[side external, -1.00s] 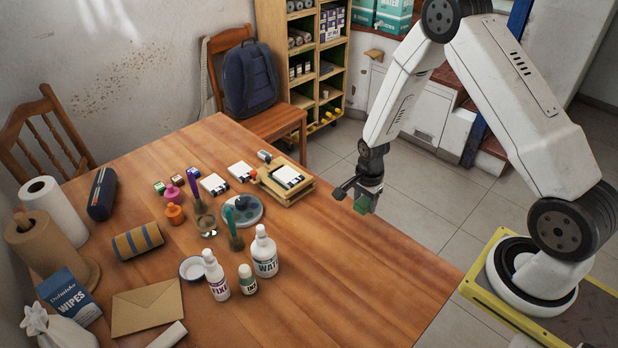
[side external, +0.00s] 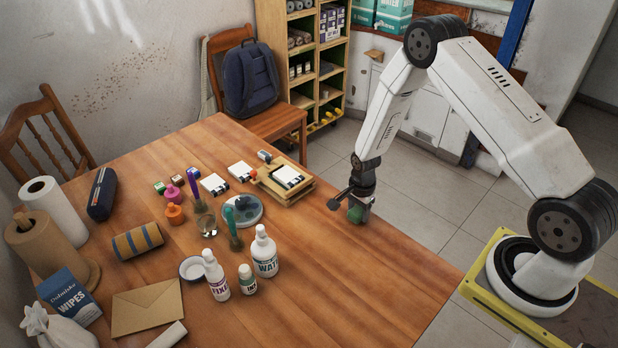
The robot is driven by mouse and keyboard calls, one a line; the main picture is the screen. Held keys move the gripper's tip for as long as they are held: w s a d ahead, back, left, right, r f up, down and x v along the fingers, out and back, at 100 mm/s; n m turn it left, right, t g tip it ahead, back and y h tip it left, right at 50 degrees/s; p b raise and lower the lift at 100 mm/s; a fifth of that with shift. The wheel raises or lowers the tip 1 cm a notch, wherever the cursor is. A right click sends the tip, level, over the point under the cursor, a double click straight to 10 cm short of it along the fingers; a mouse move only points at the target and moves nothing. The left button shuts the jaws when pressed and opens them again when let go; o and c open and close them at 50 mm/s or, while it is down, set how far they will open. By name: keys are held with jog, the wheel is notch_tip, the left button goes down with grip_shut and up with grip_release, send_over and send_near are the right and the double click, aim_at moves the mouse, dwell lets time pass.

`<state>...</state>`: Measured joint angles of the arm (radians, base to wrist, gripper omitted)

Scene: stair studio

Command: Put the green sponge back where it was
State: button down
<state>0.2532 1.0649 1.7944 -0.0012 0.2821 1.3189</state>
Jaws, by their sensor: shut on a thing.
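The green sponge (side external: 355,214) is a small green block at the tip of my gripper (side external: 352,204). My gripper is shut on it and points down. The sponge shows over the right edge of the wooden table, to the right of the wooden press-like stand. I cannot tell whether its underside touches the tabletop. Part of the sponge is hidden by the gripper.
The table (side external: 370,280) is clear at its front right. Left of my gripper are a wooden stand (side external: 285,185), white cards (side external: 213,184), a round dish (side external: 243,212), jars and white bottles (side external: 264,252). A chair with a backpack (side external: 250,80) stands behind.

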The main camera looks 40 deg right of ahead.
aim_at(359, 209)
jog(key=shift+f, duration=0.2)
jog(key=shift+c, duration=0.5)
grip_release()
notch_tip(359, 209, up, 12)
jog(key=shift+r, duration=0.15)
dwell(0.6)
dwell(0.5)
jog(key=s+a+r+n+t, duration=0.2)
jog(key=s+a+r+n, duration=0.8)
jog(key=n, duration=0.8)
jog(key=shift+s+a+r+t, duration=0.2)
jog(key=shift+s+r+t, duration=0.1)
jog(key=shift+s+r, duration=0.85)
